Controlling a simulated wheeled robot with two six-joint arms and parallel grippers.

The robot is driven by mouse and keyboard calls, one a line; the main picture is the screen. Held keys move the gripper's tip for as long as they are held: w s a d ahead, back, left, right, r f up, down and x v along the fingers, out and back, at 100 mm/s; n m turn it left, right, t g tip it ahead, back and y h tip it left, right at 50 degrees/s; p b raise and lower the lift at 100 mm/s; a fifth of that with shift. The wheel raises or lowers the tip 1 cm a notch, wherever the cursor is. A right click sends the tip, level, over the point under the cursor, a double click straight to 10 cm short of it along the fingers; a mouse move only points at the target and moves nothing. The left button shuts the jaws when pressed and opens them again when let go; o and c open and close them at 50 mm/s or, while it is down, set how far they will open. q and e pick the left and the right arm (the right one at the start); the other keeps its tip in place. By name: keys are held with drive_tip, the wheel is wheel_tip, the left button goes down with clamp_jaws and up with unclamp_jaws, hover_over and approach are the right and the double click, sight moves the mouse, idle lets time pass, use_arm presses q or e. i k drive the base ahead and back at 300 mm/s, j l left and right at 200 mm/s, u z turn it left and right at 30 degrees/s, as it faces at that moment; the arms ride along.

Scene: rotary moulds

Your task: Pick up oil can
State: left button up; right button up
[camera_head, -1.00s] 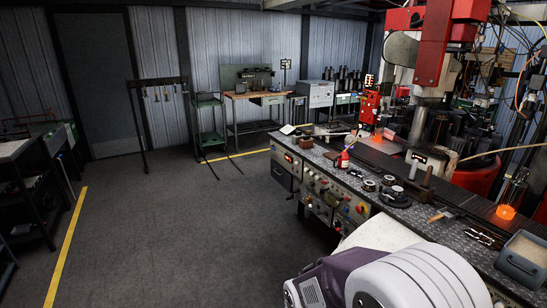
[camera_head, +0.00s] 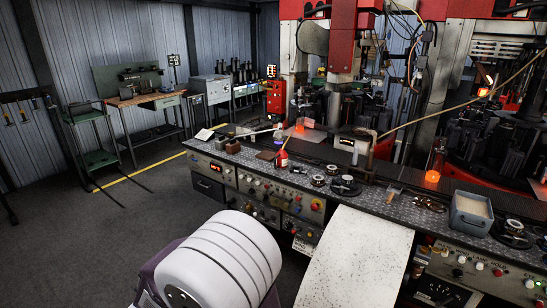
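A small red can (camera_head: 282,159) with a narrow top stands upright on the dark metal work surface (camera_head: 400,205) of the machine; it looks like the oil can. It is small in the picture, so its spout is not clear. Nothing of mine touches it. A large white rounded arm part of mine fills the lower left of the view, well in front of the bench. Neither of my grippers is in view.
Round dark parts (camera_head: 345,185) lie right of the can. A glowing orange glass piece (camera_head: 432,176) and a grey bin (camera_head: 470,213) stand farther right. Open floor (camera_head: 100,240) lies to the left.

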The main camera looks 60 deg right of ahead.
sight(281, 160)
drive_tip(key=i+l+z, duration=0.15)
drive_tip(key=i+z, duration=0.75)
drive_tip(key=i+j+z, duration=0.15)
drive_tip(key=i+z, duration=0.35)
drive_tip(key=i+j+z, duration=0.3)
drive_tip(key=z, duration=0.15)
drive_tip(key=i+l+z, duration=0.25)
drive_tip(key=i, duration=0.15)
drive_tip(key=i+l+z, duration=0.3)
drive_tip(key=i, duration=0.15)
drive_tip(key=i+z, duration=0.25)
drive_tip(key=i, duration=0.8)
